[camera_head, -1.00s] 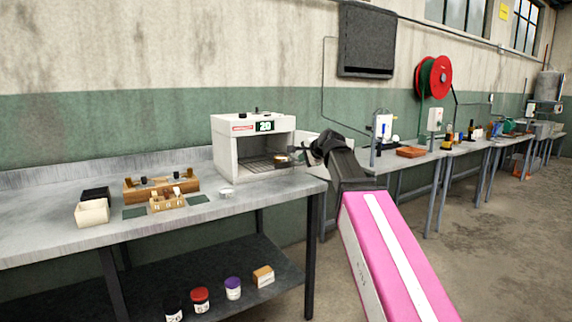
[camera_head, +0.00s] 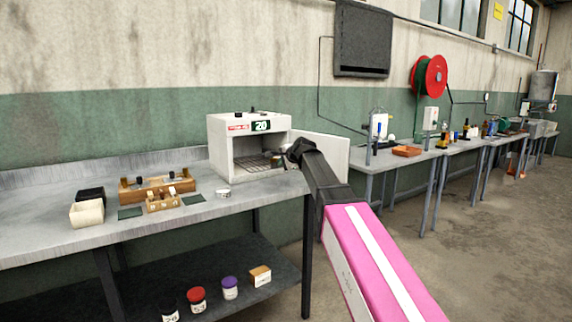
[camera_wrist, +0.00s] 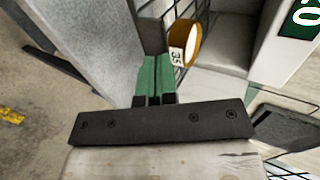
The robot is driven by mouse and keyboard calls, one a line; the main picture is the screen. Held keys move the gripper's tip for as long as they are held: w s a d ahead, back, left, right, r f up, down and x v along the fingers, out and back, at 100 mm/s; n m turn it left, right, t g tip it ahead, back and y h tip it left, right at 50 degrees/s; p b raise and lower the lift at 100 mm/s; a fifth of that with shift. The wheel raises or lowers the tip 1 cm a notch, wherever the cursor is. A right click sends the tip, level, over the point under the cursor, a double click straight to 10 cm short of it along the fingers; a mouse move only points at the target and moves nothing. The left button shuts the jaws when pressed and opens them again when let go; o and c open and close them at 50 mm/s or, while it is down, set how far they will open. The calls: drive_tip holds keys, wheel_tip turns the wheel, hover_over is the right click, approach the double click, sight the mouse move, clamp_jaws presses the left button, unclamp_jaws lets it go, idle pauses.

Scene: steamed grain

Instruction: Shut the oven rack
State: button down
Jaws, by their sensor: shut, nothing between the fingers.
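The white oven (camera_head: 225,150) stands on the grey bench with a display reading 20. Its door (camera_head: 325,152) is swung open to the right. The wire rack (camera_head: 252,162) shows inside the open chamber; its right end is hidden by my arm. My gripper (camera_head: 290,155) is at the right side of the oven mouth. In the wrist view my gripper (camera_wrist: 156,65) has its green fingers together and empty, pointing at the rack wires (camera_wrist: 190,15). An orange-brown container marked 35 (camera_wrist: 186,42) sits by the wires, just right of the fingertips. Contact with the rack cannot be told.
A wooden block stand (camera_head: 158,190), a pale open box (camera_head: 87,213) and a small round dish (camera_head: 223,192) lie left on the bench (camera_head: 40,240). Several jars stand on the lower shelf (camera_head: 150,285). Bench space in front of the oven is mostly clear.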

sight(263, 159)
drive_tip(key=shift+w, duration=0.1)
idle(0.3)
drive_tip(key=w+a, duration=0.3)
drive_tip(key=w, duration=0.2)
drive_tip(key=w+a, duration=0.3)
drive_tip(key=w, duration=0.1)
drive_tip(key=w+a, duration=0.4)
drive_tip(key=w, duration=0.1)
drive_tip(key=shift+w, duration=0.35)
